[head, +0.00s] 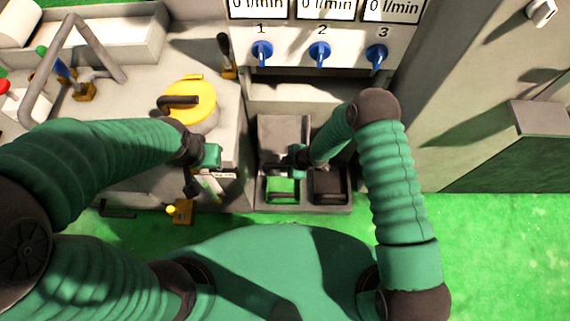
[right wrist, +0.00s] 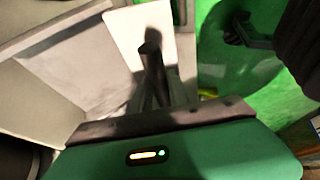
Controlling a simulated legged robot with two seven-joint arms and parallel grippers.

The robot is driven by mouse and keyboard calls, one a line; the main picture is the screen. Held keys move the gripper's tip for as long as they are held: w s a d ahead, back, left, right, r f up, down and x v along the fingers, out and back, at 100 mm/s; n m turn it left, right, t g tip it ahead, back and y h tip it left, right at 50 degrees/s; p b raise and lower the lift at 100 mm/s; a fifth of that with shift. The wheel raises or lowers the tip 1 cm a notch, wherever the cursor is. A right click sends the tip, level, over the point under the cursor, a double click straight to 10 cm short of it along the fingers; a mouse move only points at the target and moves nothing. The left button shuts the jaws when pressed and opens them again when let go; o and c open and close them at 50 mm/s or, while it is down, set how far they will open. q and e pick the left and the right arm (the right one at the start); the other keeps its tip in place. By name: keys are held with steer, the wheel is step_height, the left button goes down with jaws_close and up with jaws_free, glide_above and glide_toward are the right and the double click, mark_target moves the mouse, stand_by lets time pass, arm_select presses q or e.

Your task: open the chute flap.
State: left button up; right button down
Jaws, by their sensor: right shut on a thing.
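The chute flap (head: 284,130) looks like a grey, tilted panel in the recess below the numbered valves. My right gripper (head: 273,168) is at its lower edge, above the green bin. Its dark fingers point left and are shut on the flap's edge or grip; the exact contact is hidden. In the right wrist view the dark fingers (right wrist: 152,72) stand together in front of a pale panel. My left gripper (head: 192,186) hangs at the front edge of the left bench, apart from the flap; its opening is too small to judge.
A green bin (head: 281,190) and a black bin (head: 328,187) sit side by side below the recess. Blue valves (head: 319,52) are above. A yellow-lidded pot (head: 190,100) stands on the left bench. A grey cabinet (head: 460,100) bounds the right; green floor (head: 500,240) is clear there.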

arm_select(q)
steer(key=shift+w+r, duration=0.15)
steer(key=shift+r, duration=0.05)
arm_select(e)
steer(key=shift+w+r, duration=0.6)
steer(key=shift+w, duration=0.25)
steer(key=c, duration=1.6)
jaws_free()
steer(key=o, duration=0.3)
steer(key=shift+w+f, duration=0.1)
steer(key=shift+f, duration=0.1)
arm_select(q)
steer(key=shift+w+f, duration=0.1)
steer(key=shift+w, duration=0.15)
arm_select(e)
steer(key=shift+o, duration=0.2)
steer(key=shift+r, duration=0.15)
steer(key=shift+s+d+r+p, duration=0.1)
steer(key=shift+s+r+p, duration=0.1)
steer(key=shift+r+p, duration=0.1)
arm_select(q)
steer(key=p+v, duration=0.3)
steer(key=shift+w+r, duration=0.25)
steer(key=shift+r, duration=0.15)
arm_select(e)
steer(key=v, duration=1.6)
